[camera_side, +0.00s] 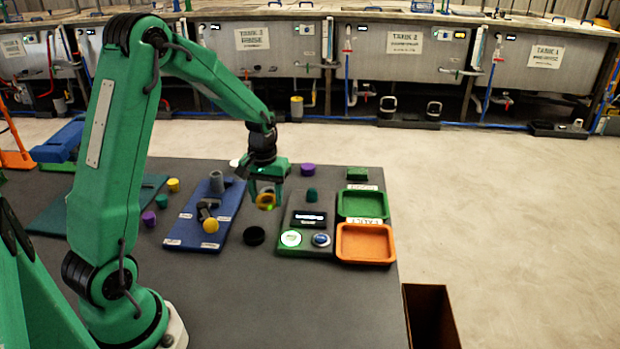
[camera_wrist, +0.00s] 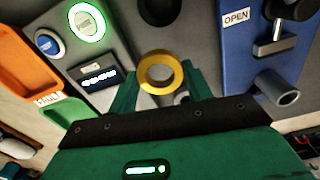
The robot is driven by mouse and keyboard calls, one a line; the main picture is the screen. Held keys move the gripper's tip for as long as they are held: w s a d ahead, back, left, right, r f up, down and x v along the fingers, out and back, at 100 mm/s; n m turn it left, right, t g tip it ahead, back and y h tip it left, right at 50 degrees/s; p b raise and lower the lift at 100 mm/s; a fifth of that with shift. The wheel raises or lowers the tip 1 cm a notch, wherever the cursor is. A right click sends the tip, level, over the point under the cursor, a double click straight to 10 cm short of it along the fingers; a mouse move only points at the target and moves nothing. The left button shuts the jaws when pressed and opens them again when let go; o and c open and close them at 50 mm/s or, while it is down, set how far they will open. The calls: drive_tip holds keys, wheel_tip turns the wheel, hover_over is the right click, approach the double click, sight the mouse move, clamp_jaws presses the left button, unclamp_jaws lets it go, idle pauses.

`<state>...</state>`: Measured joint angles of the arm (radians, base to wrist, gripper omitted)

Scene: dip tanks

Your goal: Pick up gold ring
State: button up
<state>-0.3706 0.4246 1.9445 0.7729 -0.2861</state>
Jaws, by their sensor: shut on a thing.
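The gold ring (camera_wrist: 142,73) is in the wrist view, held between the green fingers of my gripper (camera_wrist: 160,88). Its hole faces the camera. In the side view the gold ring (camera_side: 265,202) shows at the lower end of my gripper (camera_side: 266,193), which points down over the dark table. My gripper is shut on the ring, and the ring appears to be above the table top. The fingers partly hide the ring in the side view.
A blue board (camera_side: 190,235) with a grey post and yellow knob lies left of my gripper. A panel (camera_side: 290,250) with lit buttons stands to the right, beside a green tray (camera_side: 343,207) and an orange tray (camera_side: 341,244). A black disc (camera_side: 254,236) lies in front.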

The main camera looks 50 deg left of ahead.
drive_tip(key=d+r, duration=0.5)
drive_tip(key=d, duration=0.3)
drive_tip(key=shift+s+d, duration=0.25)
drive_tip(key=shift+s, duration=0.2)
hover_over(312, 190)
drive_tip(key=shift+w+a+r, duration=0.1)
drive_tip(key=shift+r, duration=0.35)
drive_tip(key=shift+f, duration=0.2)
idle(0.4)
drive_tip(key=shift+f, duration=2.3)
drive_tip(key=shift+f, duration=1.45)
idle(1.3)
